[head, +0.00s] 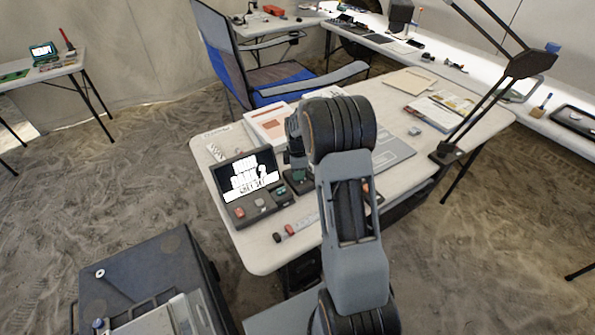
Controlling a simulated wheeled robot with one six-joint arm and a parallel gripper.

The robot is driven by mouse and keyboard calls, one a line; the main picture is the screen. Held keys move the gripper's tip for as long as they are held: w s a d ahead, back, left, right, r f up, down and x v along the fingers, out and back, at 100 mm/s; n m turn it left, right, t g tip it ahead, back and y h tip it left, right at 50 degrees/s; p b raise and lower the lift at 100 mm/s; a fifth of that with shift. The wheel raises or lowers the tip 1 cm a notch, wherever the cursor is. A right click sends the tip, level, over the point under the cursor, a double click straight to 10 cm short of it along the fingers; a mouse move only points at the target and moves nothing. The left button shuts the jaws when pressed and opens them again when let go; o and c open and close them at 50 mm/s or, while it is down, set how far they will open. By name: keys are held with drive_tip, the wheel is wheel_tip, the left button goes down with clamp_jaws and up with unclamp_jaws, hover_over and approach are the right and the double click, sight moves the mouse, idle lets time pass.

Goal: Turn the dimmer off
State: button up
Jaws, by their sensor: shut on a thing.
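A dark control box with a lit screen (250,176) sits on the near left part of the white table. Its front edge carries an orange control (239,212), a pale control (260,202) and a green control (279,190). I cannot tell which part is the dimmer. My gripper (297,160) is partly visible just right of the screen, above a small dark unit with a green top (298,175). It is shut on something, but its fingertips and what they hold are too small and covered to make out. My own arm covers the table to the right.
The white table (232,248) also bears a white and red tray (268,125), a grey board (396,150), papers (440,108) and a lamp base (446,153). A dark case (150,262) stands at the near left.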

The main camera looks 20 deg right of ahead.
drive_tip(key=o, duration=0.9)
drive_tip(key=shift+o, duration=0.2)
